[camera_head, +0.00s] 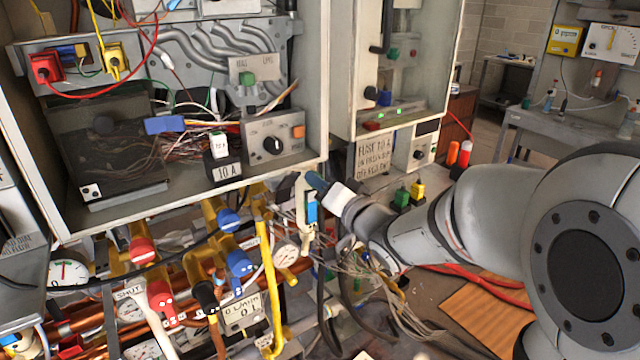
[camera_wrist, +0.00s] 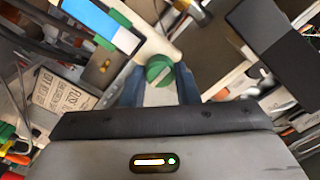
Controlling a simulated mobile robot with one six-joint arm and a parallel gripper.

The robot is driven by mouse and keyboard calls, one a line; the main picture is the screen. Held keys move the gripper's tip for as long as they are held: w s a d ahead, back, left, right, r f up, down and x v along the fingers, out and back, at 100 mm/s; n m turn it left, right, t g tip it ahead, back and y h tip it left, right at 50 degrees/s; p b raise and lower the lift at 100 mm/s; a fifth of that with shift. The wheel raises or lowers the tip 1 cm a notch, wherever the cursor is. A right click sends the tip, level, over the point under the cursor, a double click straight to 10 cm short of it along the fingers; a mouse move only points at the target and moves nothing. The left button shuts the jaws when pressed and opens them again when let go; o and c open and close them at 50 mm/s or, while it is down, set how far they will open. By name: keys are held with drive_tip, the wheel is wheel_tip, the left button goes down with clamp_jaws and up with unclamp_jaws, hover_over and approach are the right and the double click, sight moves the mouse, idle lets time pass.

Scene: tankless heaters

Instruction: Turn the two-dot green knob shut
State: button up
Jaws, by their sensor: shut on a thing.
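A green knob (camera_wrist: 159,70) with a pale bar across its face sits between my gripper's fingers in the wrist view. My gripper (camera_wrist: 160,82) has one blue-grey finger on each side of the knob and is shut on it. Dots on this knob cannot be made out. In the head view my gripper (camera_head: 317,182) reaches left to the lower right corner of the open cabinet; the knob is hidden there. A white unit with a blue display (camera_head: 312,209) hangs beside the fingers. It also shows at the upper left of the wrist view (camera_wrist: 95,18).
Red and blue knobs (camera_head: 160,295) on pipes, gauges (camera_head: 70,272) and a yellow pipe (camera_head: 265,270) crowd the space below the cabinet (camera_head: 185,208). A second cabinet (camera_head: 345,75) stands close behind my gripper. Loose cables (camera_head: 385,275) hang below my arm.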

drive_tip(key=shift+f, duration=0.1)
drive_tip(key=o, duration=1)
drive_tip(key=v, duration=0.7)
drive_tip(key=shift+s+d+b, duration=0.2)
drive_tip(key=shift+s+b, duration=0.1)
drive_tip(key=shift+s, duration=0.05)
drive_tip(key=shift+d, duration=0.1)
